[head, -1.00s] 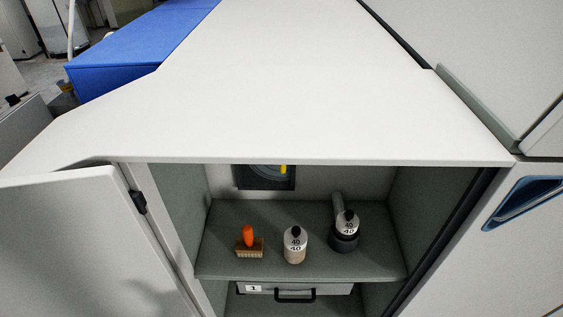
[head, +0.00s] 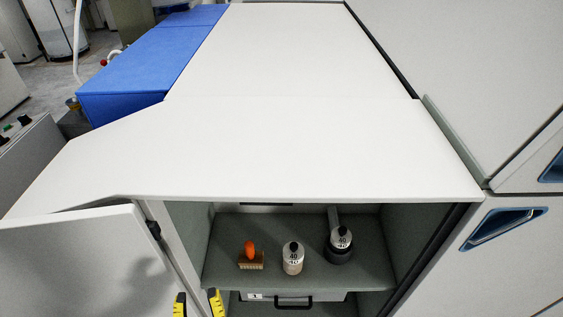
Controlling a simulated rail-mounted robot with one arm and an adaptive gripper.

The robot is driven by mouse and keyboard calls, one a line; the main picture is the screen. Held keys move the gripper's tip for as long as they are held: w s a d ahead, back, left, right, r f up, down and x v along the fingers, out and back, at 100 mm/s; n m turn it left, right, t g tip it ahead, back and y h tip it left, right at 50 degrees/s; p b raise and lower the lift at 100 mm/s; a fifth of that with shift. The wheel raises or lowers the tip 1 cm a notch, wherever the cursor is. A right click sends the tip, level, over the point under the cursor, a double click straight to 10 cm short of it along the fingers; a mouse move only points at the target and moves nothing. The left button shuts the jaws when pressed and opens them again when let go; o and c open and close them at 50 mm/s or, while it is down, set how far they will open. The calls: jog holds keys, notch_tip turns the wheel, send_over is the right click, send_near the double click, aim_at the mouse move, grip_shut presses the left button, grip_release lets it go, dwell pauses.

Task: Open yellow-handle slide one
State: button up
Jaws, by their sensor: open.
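My gripper (head: 198,303) shows at the bottom edge, just left of the open cabinet, with its two yellow-and-black fingertips apart and nothing between them. No yellow handle shows now. Only a thin dark strip (head: 267,205) of the panel on the cabinet's back wall peeks out under the top edge; the rest is hidden by the cabinet top. Below the shelf is a light drawer front (head: 335,296) with a label reading 1 and a black bar handle (head: 293,303); it looks shut.
On the green-grey shelf (head: 225,277) stand an orange-handled brush (head: 250,257), a pale bottle (head: 293,260) and a dark-based bottle (head: 340,246). The cabinet door (head: 75,262) is swung open left. The white top (head: 270,150) is bare.

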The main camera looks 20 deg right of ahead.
jog(key=w+d+r+m+g+h+p, duration=0.2)
jog(key=w+d+r+g+h+p, duration=0.1)
jog(key=w+d+r+g+p, duration=0.4)
jog(key=s+d+f+m+g+p, duration=0.1)
jog(key=s+d+f+g+p, duration=0.15)
jog(key=d+g+p, duration=0.45)
jog(key=shift+t, duration=0.7)
jog(key=b+x, duration=0.2)
jog(key=x, duration=0.6)
jog(key=b+x, duration=0.3)
jog(key=x, duration=0.6)
jog(key=shift+s+d, duration=0.1)
jog(key=shift+d, duration=0.2)
jog(key=shift+f, duration=0.1)
